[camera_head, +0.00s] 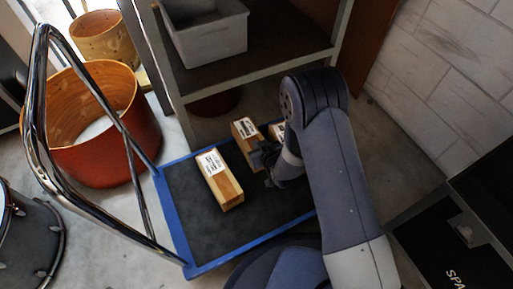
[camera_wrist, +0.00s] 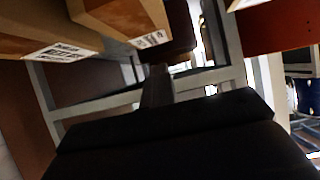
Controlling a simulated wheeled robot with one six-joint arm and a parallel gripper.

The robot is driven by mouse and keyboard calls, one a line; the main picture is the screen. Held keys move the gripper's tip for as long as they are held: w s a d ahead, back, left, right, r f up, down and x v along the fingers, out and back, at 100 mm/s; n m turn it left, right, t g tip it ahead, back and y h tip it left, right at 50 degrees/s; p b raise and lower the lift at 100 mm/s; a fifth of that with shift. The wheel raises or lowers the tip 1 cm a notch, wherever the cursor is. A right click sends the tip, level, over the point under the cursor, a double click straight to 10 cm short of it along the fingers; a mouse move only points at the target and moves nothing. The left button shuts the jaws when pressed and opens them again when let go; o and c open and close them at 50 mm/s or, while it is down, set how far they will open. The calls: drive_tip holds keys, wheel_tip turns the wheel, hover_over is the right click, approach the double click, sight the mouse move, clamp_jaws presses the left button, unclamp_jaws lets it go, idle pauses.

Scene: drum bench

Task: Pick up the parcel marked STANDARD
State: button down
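Three brown parcels with white labels are on the dark deck of a blue-edged platform in the head view. The front-left parcel (camera_head: 226,188) lies apart from my gripper. A second parcel (camera_head: 239,139) is behind my gripper, and a third parcel (camera_head: 273,127) is partly hidden by my arm. The labels are too small to read, so I cannot tell which says STANDARD. My gripper (camera_head: 264,162) is low over the deck, between the front-left parcel and my arm; its finger gap is not clear. In the wrist view, parcels show at the top left (camera_wrist: 30,18) and top middle (camera_wrist: 118,14).
The blue-edged platform (camera_head: 173,217) has a chrome handle (camera_head: 36,140) at its left. A metal shelf (camera_head: 255,67) with a grey bin (camera_head: 208,38) stands behind. Drum shells (camera_head: 110,155) are at left, a black case (camera_head: 465,235) at right. The deck's front is clear.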

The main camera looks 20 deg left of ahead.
drive_tip(key=shift+r, duration=0.75)
drive_tip(key=shift+c, duration=2.2)
unclamp_jaws()
drive_tip(key=shift+w, duration=0.1)
